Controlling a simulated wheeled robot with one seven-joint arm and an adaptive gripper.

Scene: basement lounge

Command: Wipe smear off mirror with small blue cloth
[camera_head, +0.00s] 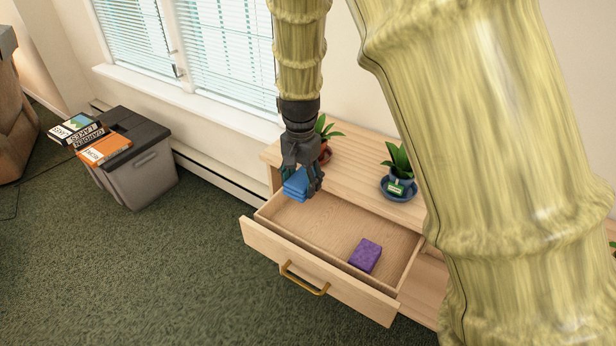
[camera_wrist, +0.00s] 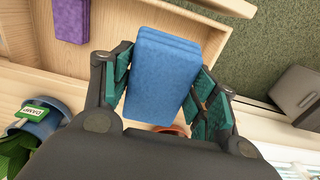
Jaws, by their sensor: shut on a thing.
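The small blue cloth (camera_head: 296,184) is a folded blue block held between the fingers of my gripper (camera_head: 313,182). In the wrist view the cloth (camera_wrist: 162,75) sits between the two teal-padded fingers of the gripper (camera_wrist: 165,90). My gripper is shut on it, above the left end of an open wooden drawer (camera_head: 320,228). I cannot tell whether the cloth touches the drawer's bottom. No mirror or smear shows in either view.
A purple folded block (camera_head: 365,255) lies in the drawer's right part. Potted plants (camera_head: 398,186) stand on the wooden cabinet top (camera_head: 350,160). A grey bin (camera_head: 140,168) with books (camera_head: 104,149) stands at left. Green carpet in front is clear.

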